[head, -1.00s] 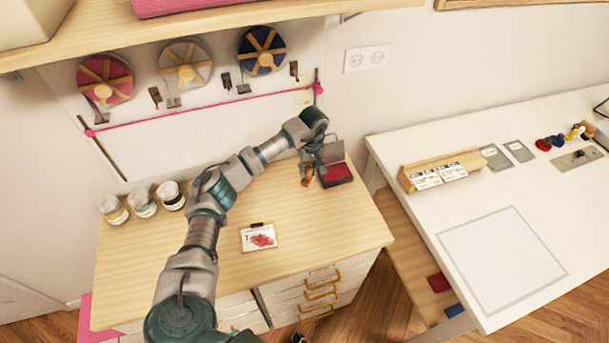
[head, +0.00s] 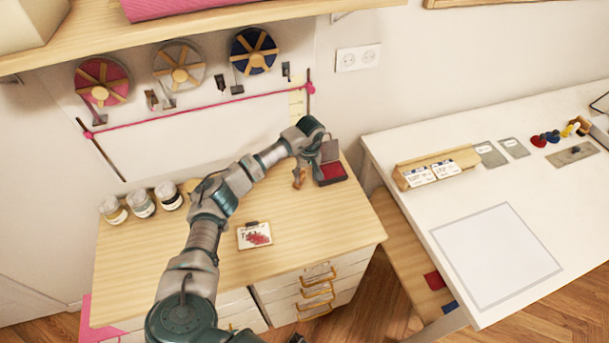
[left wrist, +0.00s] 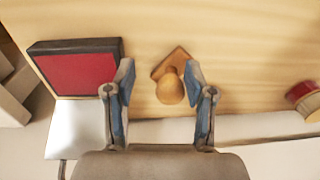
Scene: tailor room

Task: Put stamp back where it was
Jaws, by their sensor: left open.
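The wooden stamp (head: 299,178) stands on the light wooden table, just left of the open ink pad with a red surface (head: 332,172). In the left wrist view the stamp (left wrist: 171,86) shows its round handle and square base. My left gripper (head: 308,168) is open at the table's back right, close to the stamp. In the left wrist view its two fingers (left wrist: 165,95) are spread to either side of the stamp handle, with gaps on both sides. The ink pad (left wrist: 78,75) is beside the left finger. My right gripper is not in view.
Several jars (head: 142,203) stand at the table's back left. A small card with a red print (head: 255,235) lies mid-table. A white table (head: 560,220) with a wooden card holder (head: 437,167) is at right. Ribbon spools (head: 178,66) hang on the wall. The wooden table's front right is clear.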

